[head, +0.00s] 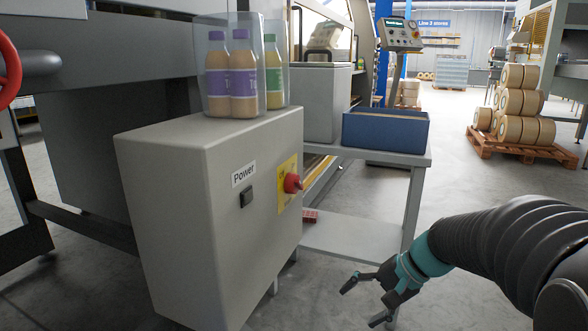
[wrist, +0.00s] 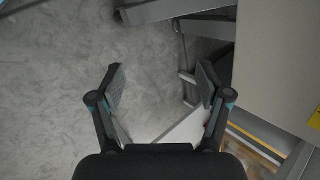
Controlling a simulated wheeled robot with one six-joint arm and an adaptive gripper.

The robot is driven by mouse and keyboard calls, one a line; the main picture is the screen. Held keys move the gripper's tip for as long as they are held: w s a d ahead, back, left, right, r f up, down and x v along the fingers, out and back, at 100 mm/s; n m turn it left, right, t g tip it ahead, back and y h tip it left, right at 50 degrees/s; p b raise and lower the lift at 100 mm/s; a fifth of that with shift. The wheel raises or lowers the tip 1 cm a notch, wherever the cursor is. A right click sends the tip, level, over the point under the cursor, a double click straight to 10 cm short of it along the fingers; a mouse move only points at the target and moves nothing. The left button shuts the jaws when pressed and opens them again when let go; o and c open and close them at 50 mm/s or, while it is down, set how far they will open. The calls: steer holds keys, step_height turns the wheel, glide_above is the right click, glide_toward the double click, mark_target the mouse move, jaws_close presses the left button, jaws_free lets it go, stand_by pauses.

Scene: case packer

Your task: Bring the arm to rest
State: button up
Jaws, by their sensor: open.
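My gripper (head: 366,301) hangs low at the right of the grey power cabinet in the head view, at the end of my dark sleeved arm. Its two fingers are spread wide and hold nothing. In the wrist view my gripper (wrist: 160,85) is open too, with bare grey floor between the fingers. The fingers look apart from the cabinet and from the side table.
The grey cabinet (head: 180,190) carries a red knob (head: 292,183) and bottles (head: 231,75) in clear packs on top. A side table (head: 408,205) holds a blue bin (head: 385,133). A pallet (head: 512,147) of rolls stands far right. Floor between is clear.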

steer(key=s+r+n+t+h+p, duration=0.1)
steer(key=s+r+n+h+p, duration=0.2)
steer(key=s+r, duration=0.3)
steer(key=s+d+r+n+t+h+p, duration=0.1)
steer(key=s+r+n+t+h+p, duration=0.1)
steer(key=s, duration=0.9)
steer(key=shift+s+d+r+n+h+p, duration=0.3)
steer(key=shift+r+n+h+p, duration=0.65)
steer(key=shift+r+p, duration=1.05)
steer(key=shift+r+b, duration=0.35)
steer(key=shift+b, duration=0.05)
